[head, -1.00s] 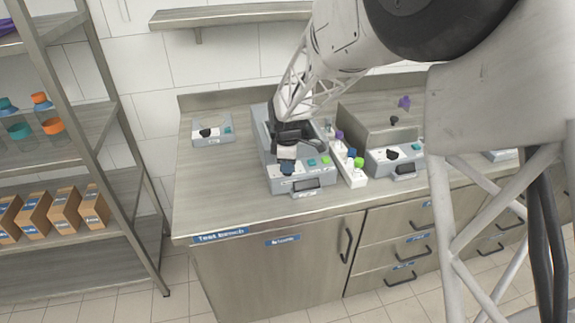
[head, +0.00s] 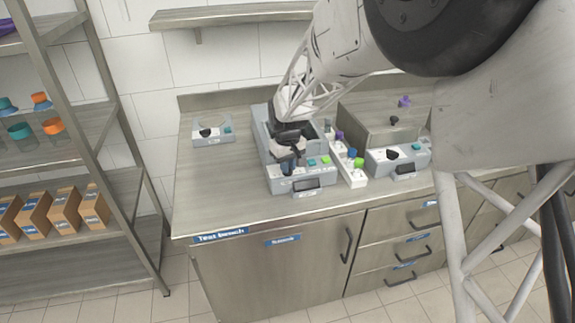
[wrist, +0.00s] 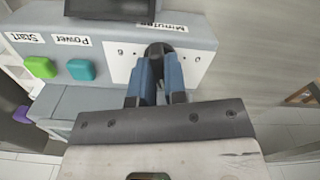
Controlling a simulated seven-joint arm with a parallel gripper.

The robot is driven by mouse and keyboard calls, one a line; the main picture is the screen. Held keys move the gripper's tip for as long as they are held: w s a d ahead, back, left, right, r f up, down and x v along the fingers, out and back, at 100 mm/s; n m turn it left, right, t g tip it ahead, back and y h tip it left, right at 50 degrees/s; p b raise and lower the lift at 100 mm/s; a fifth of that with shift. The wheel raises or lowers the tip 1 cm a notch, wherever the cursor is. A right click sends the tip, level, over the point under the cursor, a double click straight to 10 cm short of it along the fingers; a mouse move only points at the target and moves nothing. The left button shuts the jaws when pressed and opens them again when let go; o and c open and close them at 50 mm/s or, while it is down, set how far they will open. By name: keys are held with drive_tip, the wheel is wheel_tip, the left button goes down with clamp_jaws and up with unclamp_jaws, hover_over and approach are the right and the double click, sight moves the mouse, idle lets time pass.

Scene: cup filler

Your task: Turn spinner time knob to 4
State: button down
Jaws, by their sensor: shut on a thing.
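The grey spinner (head: 277,187) stands on the bench, with a dark display (head: 305,184) on its sloped front. My gripper (head: 287,165) is over the left part of that front. In the wrist view, the black time knob (wrist: 158,49) sits on a white panel (wrist: 118,71) below the word "Minutes". My gripper's blue fingers (wrist: 158,76) are shut on the knob, one on each side. The fingers cover part of the dial. Small marks show left and right of the knob, but the knob's setting cannot be read. The knob is hidden in the head view.
A green Start button (wrist: 40,67) and a teal Power button (wrist: 81,69) are beside the dial panel. A white rack (head: 350,172) with coloured caps and a second grey device (head: 380,167) stand to the right. A small grey device (head: 212,133) is at the left.

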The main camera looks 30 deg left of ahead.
drive_tip(key=m, duration=0.4)
drive_tip(key=shift+m, duration=0.3)
drive_tip(key=m, duration=0.4)
drive_tip(key=shift+m, duration=0.3)
drive_tip(key=c, duration=1.2)
unclamp_jaws()
drive_tip(key=shift+o, duration=0.2)
drive_tip(key=shift+r, duration=0.15)
drive_tip(key=shift+r, duration=3.8)
drive_tip(key=shift+d, duration=0.1)
